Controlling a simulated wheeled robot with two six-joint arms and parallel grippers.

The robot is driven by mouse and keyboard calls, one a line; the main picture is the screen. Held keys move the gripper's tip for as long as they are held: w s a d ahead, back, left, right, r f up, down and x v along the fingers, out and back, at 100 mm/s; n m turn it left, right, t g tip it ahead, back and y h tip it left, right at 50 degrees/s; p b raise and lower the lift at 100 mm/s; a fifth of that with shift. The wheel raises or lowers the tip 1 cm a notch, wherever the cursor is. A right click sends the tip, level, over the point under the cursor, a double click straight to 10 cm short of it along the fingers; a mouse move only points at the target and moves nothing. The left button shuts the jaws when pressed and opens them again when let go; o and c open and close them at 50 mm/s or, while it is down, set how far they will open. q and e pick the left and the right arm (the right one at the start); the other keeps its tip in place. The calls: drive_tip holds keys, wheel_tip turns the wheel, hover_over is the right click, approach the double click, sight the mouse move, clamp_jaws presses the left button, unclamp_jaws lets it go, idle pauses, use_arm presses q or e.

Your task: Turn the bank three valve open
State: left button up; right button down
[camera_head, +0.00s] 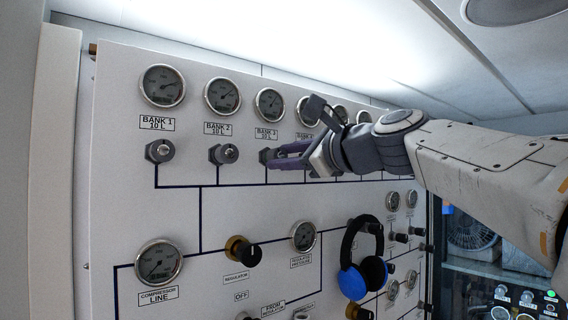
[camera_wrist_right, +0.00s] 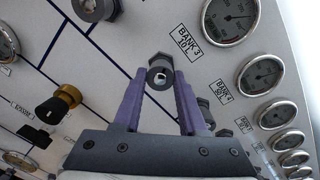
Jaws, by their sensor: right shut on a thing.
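The bank three valve (camera_head: 265,156) is a small dark hexagonal fitting below the BANK 3 10 L label and gauge (camera_head: 269,101) on the white panel. In the right wrist view the valve (camera_wrist_right: 160,71) sits between the tips of the two purple fingers, its light centre facing me. My right gripper (camera_head: 279,157) reaches in from the right and is shut on the valve, one finger on each side. The fingers and hand hide part of the valve in the head view. Whether the valve is turned cannot be told. My left gripper is not in view.
The bank two valve (camera_head: 223,154) and bank one valve (camera_head: 160,151) stand left of it in the same row. A regulator knob (camera_head: 242,251) and compressor line gauge (camera_head: 158,261) are below. Blue and black headphones (camera_head: 366,271) hang at the lower right.

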drive_tip(key=n+b, duration=0.2)
drive_tip(key=n, duration=0.3)
drive_tip(key=shift+n, duration=0.3)
drive_tip(key=n+h+b, duration=0.1)
drive_tip(key=n+b, duration=0.1)
drive_tip(key=n, duration=0.3)
drive_tip(key=n+b, duration=0.1)
drive_tip(key=n, duration=0.4)
drive_tip(key=shift+b, duration=0.4)
drive_tip(key=shift+r+n+t+b, duration=0.1)
drive_tip(key=shift+n+t+b, duration=0.4)
drive_tip(key=shift+n, duration=1.7)
drive_tip(key=shift+c, duration=2.4)
unclamp_jaws()
drive_tip(key=shift+s, duration=0.15)
